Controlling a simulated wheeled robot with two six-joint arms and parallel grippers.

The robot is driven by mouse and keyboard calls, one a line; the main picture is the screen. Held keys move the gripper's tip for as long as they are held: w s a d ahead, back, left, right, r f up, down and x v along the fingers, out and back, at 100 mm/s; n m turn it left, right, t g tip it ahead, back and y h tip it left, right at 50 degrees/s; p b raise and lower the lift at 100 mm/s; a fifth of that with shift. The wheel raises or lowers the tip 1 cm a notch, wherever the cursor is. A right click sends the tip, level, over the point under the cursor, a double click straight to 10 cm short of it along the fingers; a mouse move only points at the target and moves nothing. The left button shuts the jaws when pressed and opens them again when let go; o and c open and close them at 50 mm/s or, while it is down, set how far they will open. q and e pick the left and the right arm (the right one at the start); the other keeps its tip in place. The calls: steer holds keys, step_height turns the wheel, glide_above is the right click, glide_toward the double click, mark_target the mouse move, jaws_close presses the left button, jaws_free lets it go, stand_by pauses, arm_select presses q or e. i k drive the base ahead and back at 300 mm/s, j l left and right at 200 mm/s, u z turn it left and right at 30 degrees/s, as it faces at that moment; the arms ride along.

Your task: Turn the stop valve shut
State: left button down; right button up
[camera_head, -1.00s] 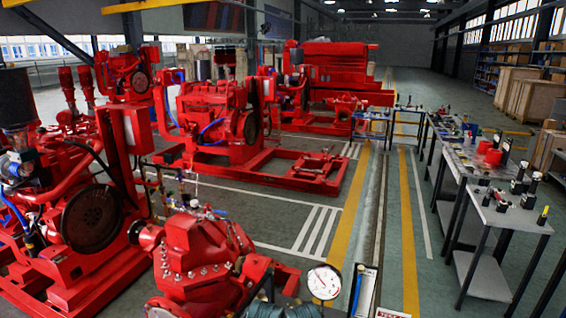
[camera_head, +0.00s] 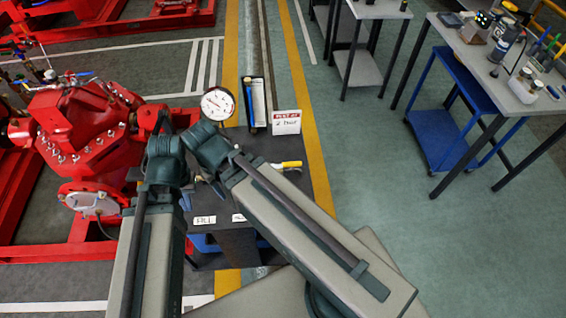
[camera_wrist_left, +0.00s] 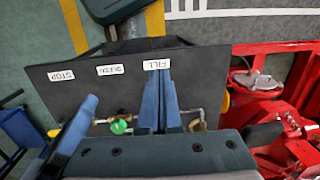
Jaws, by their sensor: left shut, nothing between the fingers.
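A dark panel (camera_head: 262,150) stands on a small stand, with white labels along its near edge. In the left wrist view a STOP label (camera_wrist_left: 61,75) and a FILL label (camera_wrist_left: 156,64) lie at opposite ends. A yellow lever handle (camera_head: 290,165) is at the panel's right end in the head view; I take it for the stop valve. My left gripper (camera_wrist_left: 160,80) is shut and empty over the FILL side, its blue fingertips by that label.
A green knob (camera_wrist_left: 120,126) and a brass fitting (camera_wrist_left: 198,122) sit on pipework at the panel. A pressure gauge (camera_head: 217,103) and a sign (camera_head: 286,122) stand at its far side. A red pump (camera_head: 90,135) is to the left. The floor to the right is clear up to a blue cart (camera_head: 445,140).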

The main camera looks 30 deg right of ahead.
mark_target(292, 164)
steer(key=i+j+z, duration=0.1)
steer(key=z, duration=0.35)
steer(key=j+z, duration=0.2)
steer(key=z, duration=0.3)
steer(key=i+j+z, duration=0.1)
steer(key=z, duration=0.35)
steer(key=j, duration=0.1)
